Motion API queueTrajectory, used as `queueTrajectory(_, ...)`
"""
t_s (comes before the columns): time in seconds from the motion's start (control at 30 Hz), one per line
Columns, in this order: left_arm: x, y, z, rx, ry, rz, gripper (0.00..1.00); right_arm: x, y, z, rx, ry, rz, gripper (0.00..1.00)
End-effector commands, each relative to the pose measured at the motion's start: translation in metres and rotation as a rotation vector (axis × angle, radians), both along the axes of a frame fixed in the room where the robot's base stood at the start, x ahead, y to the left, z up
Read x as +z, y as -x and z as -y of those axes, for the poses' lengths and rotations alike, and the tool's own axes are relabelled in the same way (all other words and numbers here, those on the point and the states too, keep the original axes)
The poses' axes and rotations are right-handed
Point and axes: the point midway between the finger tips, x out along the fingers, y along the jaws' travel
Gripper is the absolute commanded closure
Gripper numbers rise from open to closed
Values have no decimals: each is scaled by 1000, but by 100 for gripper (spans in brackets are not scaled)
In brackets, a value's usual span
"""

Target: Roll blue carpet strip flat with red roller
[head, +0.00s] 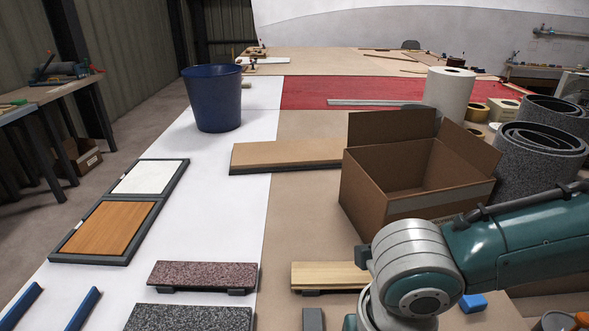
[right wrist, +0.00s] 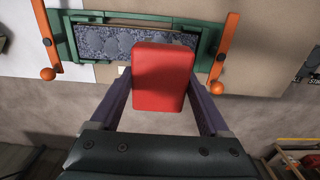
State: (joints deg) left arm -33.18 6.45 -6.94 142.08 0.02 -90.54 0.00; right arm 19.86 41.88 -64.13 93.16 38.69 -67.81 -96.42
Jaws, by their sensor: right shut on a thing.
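My right gripper (right wrist: 160,85) shows in the right wrist view, its two dark fingers shut on a red block-shaped thing with rounded edges (right wrist: 163,75), likely the red roller or its handle. Beyond it lies a blue-grey mottled strip (right wrist: 97,43), likely the blue carpet strip, in a green frame (right wrist: 62,38) with an orange bar at each end. The red thing overlaps the strip's middle in the picture; I cannot tell whether they touch. In the head view, my right arm comes in from the right and its gripper is out of sight. My left gripper is not in view.
An open cardboard box (head: 388,190) stands beyond my right arm, with grey carpet rolls (head: 535,165) to its right. The white table area between is clear.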

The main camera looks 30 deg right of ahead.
Motion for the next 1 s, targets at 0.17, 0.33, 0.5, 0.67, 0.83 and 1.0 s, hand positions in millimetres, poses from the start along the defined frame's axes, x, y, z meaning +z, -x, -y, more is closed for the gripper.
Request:
queueTrajectory(0.17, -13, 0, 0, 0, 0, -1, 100, -2, -16, -22, 1, -5, 6, 100)
queueTrajectory(0.33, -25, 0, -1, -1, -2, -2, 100, -3, -28, -41, 0, -5, 6, 100)
queueTrajectory(0.5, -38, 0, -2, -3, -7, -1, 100, -3, -41, -59, 1, -4, 6, 100)
queueTrajectory(0.67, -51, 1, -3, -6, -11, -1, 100, -4, -53, -77, 0, -4, 6, 100)
queueTrajectory(0.83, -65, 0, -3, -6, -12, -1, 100, -3, -64, -94, 1, -3, 6, 100)
queueTrajectory(1.0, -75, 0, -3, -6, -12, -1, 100, -2, -72, -106, 0, -2, 5, 100)
